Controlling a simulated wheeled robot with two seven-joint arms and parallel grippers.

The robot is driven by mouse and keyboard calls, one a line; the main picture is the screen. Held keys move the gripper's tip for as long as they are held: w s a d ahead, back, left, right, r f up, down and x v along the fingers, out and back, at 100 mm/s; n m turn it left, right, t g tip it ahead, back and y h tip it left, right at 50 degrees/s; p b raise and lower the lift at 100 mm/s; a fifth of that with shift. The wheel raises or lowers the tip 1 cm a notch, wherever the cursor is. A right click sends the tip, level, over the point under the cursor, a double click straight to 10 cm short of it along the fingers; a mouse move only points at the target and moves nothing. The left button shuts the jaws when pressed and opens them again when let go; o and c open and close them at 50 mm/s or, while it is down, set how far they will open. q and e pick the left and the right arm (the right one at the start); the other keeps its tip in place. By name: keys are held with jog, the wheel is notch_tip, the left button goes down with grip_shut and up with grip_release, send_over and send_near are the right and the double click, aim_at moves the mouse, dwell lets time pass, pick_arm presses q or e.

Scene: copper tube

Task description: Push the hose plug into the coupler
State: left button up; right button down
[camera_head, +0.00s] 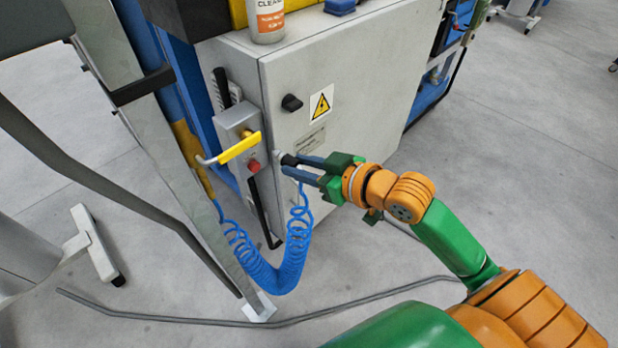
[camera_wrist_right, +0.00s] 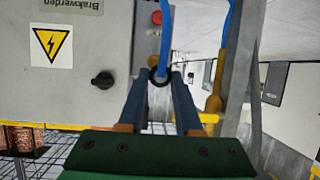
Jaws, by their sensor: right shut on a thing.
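My right gripper (camera_head: 303,168) reaches in from the right in the head view. Its two dark blue fingers are shut on the hose plug (camera_head: 288,160), which has a black collar and a pale tip pointing left. In the right wrist view the plug's black ring (camera_wrist_right: 158,75) shows between the fingertips (camera_wrist_right: 159,95). A blue coiled hose (camera_head: 292,262) hangs below the plug. The plug is in front of a grey box (camera_head: 236,122) with a yellow lever (camera_head: 240,147) and a red button (camera_head: 253,166). I cannot clearly make out the coupler or any contact. My left gripper is out of view.
The grey cabinet (camera_head: 350,105) with a black knob (camera_head: 291,103) and warning sign (camera_head: 321,102) stands behind the gripper. A metal post (camera_head: 180,170) stands left of the hose. A grey cable (camera_head: 200,321) lies on the floor. Open floor lies to the right.

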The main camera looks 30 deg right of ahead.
aim_at(277, 157)
jog(key=shift+w+a+f+m+h+b, duration=0.15)
jog(key=shift+w+f+b, duration=0.1)
jog(key=shift+f+b, duration=0.25)
jog(key=shift+w+d+f+m+h+b, duration=0.15)
jog(key=shift+w+f+b, duration=0.15)
jog(key=shift+f, duration=0.25)
jog(key=shift+w+a+f, duration=0.1)
jog(key=shift+a, duration=0.25)
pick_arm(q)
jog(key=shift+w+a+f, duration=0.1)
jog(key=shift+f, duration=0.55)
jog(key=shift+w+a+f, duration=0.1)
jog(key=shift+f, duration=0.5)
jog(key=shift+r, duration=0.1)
pick_arm(e)
jog(key=shift+r+p, duration=0.25)
jog(key=shift+p, duration=0.1)
jog(key=w, duration=0.2)
jog(key=w+a+p, duration=0.1)
jog(key=shift+w+a, duration=0.1)
jog(key=shift+w, duration=0.25)
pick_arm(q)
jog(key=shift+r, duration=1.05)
pick_arm(e)
jog(key=shift+w+a+f, duration=0.15)
jog(key=shift+w+a, duration=0.1)
jog(key=shift+w, duration=0.35)
pick_arm(q)
jog(key=shift+p, duration=0.3)
